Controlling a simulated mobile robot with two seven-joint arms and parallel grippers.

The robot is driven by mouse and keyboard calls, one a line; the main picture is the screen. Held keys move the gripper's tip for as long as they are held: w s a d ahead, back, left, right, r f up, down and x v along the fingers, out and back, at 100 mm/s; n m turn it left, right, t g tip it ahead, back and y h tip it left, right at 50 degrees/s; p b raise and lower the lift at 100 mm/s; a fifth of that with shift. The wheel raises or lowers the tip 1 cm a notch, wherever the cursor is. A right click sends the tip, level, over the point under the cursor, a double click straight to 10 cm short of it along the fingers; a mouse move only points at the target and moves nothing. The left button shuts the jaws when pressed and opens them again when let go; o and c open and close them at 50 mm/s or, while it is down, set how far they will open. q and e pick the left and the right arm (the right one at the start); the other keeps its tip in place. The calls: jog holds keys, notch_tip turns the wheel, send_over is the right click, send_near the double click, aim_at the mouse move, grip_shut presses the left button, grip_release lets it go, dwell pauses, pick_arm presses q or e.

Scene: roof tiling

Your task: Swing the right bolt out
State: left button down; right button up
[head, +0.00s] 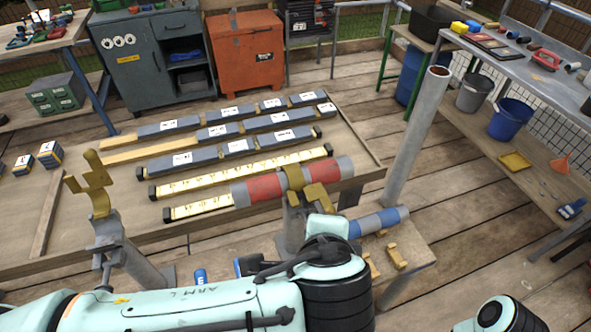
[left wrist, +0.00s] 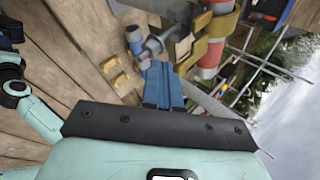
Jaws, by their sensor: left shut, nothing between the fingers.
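A brass clamp (head: 300,182) on a grey post (head: 292,228) sits around a red-and-grey cylinder (head: 262,188). In the left wrist view, a grey bolt (left wrist: 155,43) with a wide head stands beside the brass clamp (left wrist: 196,50). My left gripper (left wrist: 162,82) has blue fingers, shut and empty, with their tips close to the bolt; I cannot tell whether they touch it. In the head view my left arm hides the fingers and this bolt. At the left, a second brass clamp (head: 96,185) stands open and empty. My right gripper is not in view.
A blue-and-grey cylinder (head: 378,222) and loose brass pieces (head: 396,257) lie on a low wooden shelf. Behind is a table (head: 352,150) with rows of dark and yellow bars. A tall grey pipe (head: 415,135) rises to the right. Open deck lies beyond it.

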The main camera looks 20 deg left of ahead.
pick_arm(q)
jog(key=shift+s+d+f+t+b, duration=0.15)
jog(key=shift+s+f+t+b, duration=0.1)
jog(key=shift+f+b, duration=0.2)
jog(key=shift+s+d+f+t+b, duration=0.2)
jog(key=shift+f+b, duration=0.15)
jog(key=shift+f, duration=0.2)
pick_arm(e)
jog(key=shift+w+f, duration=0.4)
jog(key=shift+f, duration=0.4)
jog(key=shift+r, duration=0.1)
pick_arm(q)
jog(key=w+r+p+v, duration=0.1)
jog(key=p+v, duration=0.4)
jog(key=v, duration=0.7)
jog(key=shift+w+d+r, duration=0.2)
jog(key=shift+d+r, duration=0.25)
jog(key=shift+r, duration=0.1)
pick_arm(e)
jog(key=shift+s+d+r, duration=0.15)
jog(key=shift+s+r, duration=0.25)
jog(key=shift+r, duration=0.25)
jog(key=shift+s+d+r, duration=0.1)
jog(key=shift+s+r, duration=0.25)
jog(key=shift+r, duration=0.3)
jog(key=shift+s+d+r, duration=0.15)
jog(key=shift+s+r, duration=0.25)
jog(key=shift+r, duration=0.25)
